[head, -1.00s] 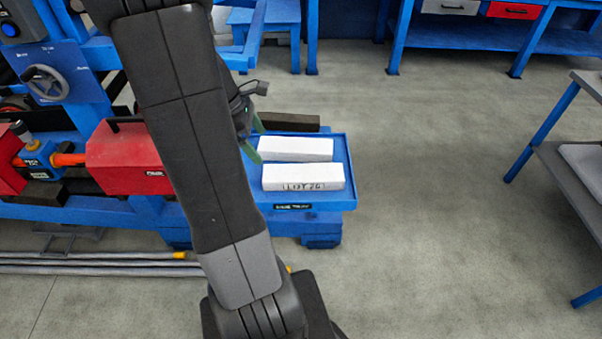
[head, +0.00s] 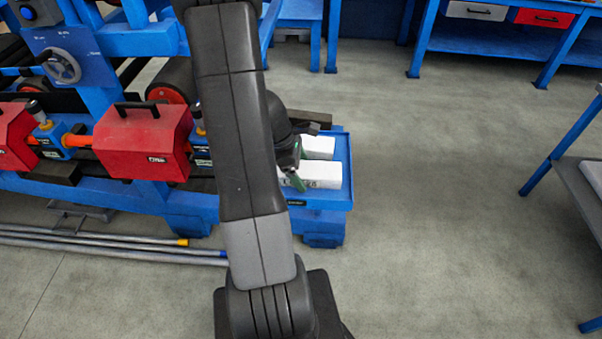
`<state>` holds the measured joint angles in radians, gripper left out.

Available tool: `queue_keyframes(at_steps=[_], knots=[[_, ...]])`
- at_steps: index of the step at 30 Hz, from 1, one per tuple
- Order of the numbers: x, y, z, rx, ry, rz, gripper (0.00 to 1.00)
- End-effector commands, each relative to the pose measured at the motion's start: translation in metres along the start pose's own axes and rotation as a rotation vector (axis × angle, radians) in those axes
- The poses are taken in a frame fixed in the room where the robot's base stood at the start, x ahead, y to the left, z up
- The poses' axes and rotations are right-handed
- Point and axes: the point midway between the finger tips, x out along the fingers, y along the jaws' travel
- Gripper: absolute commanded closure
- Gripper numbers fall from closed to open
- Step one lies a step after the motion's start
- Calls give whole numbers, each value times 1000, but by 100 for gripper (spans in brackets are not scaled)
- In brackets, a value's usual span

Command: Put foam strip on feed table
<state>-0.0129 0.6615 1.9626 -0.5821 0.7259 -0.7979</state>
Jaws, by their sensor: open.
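Two white blocks that look like foam strips lie on a blue tray-like table (head: 330,199) at the end of the blue machine. The front block (head: 328,177) carries dark lettering and is partly covered by my gripper. The rear block (head: 319,147) is partly hidden behind my arm. My gripper (head: 297,182), with green fingertips, is open over the left part of the front block. I cannot tell whether the fingers touch it. The table's label is too small to read, so I cannot tell whether it is the feed table.
A dark bar (head: 311,118) lies behind the blocks. A red box with a handle (head: 146,142) sits on the machine to the left. Pipes (head: 110,244) lie on the floor at front left. The floor between is clear.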

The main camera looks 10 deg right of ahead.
Motion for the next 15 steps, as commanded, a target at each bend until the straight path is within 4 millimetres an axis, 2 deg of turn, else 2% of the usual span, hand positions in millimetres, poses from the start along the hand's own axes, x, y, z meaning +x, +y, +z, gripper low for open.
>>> queue_keyframes(at_steps=[6,13,15], knots=[[0,0,0,0,0,1,15],[0,0,0,0,0,1,60],[0,0,0,0,0,1,65]])
